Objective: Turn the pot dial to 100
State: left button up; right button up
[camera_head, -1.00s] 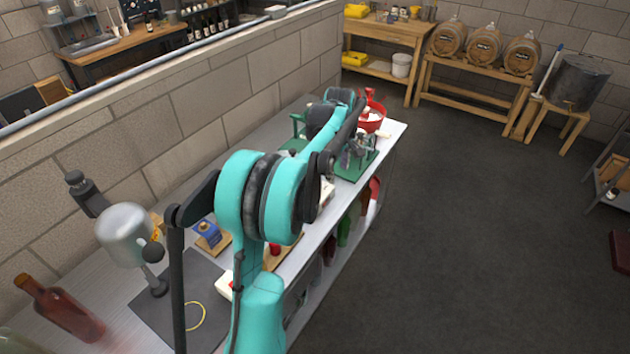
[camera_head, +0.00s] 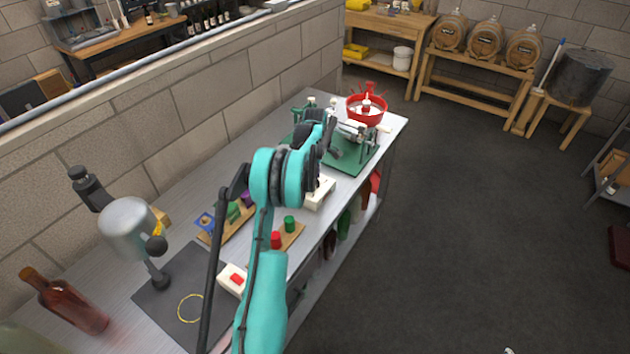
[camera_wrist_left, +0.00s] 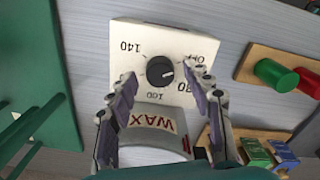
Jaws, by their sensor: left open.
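The pot dial is a black round knob (camera_wrist_left: 160,71) on a white control box (camera_wrist_left: 125,65) in the left wrist view. A light mark on the knob points to the right, roughly between OFF and 80. A 140 label sits to the upper left; the label below the knob is hard to read. A pot marked WAX (camera_wrist_left: 155,125) stands in front of the box. My left gripper (camera_wrist_left: 159,80) is open, its fingers on either side of the knob, apparently not touching it. In the head view my left arm partly hides the white box (camera_head: 320,194). My right gripper is not in view.
A wooden board with green and red cylinders (camera_head: 289,224) lies nearby. Another board holds blue, green and purple pieces (camera_head: 233,211). A green base with apparatus (camera_head: 345,158) and a red bowl (camera_head: 367,112) stand farther back. The wall (camera_head: 200,125) borders the bench.

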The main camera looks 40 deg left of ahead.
pick_arm(q)
jog(key=shift+f, duration=0.3)
grip_shut()
jog(key=shift+m, duration=0.3)
